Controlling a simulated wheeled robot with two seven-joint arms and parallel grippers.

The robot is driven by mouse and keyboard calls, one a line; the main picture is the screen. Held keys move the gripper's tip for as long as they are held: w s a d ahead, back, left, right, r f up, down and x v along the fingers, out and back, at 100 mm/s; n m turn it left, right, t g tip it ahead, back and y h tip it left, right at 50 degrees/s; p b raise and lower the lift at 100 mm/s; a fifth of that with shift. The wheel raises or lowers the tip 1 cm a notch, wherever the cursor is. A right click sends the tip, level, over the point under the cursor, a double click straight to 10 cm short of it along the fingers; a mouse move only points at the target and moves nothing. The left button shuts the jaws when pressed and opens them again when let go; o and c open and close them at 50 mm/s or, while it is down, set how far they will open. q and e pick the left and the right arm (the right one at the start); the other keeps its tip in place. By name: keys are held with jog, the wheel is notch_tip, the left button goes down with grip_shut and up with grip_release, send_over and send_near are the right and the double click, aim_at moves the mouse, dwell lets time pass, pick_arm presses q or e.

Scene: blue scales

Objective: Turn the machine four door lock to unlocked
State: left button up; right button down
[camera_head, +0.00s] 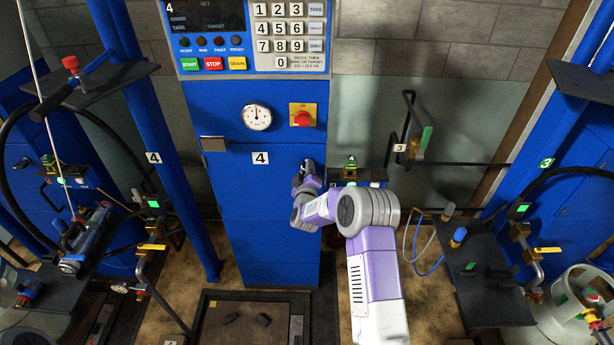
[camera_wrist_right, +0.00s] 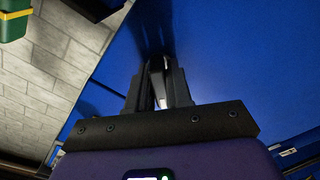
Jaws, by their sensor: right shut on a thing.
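The machine four cabinet (camera_head: 240,215) is a tall blue column with a "4" label (camera_head: 260,158) on its front. My right gripper (camera_head: 309,166) is against the right side of its front, below the red knob. In the right wrist view my right gripper (camera_wrist_right: 160,82) points at the blue door face, its fingers close together on a thin grey piece, apparently the door lock handle (camera_wrist_right: 157,72). The lock is mostly hidden by the fingers, so its turn position cannot be told. My left gripper is not in view.
Above are a keypad panel (camera_head: 290,30), a round gauge (camera_head: 257,117) and a red knob on a yellow plate (camera_head: 302,115). A small latch-like block (camera_head: 213,143) sits at the cabinet's left edge. Blue posts, pipes and valves stand on both sides. A dark platform (camera_head: 235,322) lies in front.

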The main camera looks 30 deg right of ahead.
jog(key=m+b, duration=0.6)
jog(key=shift+d, duration=0.1)
jog(key=shift+r+m+b, duration=0.1)
jog(key=shift+m+b, duration=1.8)
jog(key=shift+m, duration=0.2)
jog(key=c, duration=1.1)
grip_release()
jog(key=shift+s, duration=0.1)
jog(key=shift+p+v, duration=0.45)
jog(key=shift+v, duration=3.3)
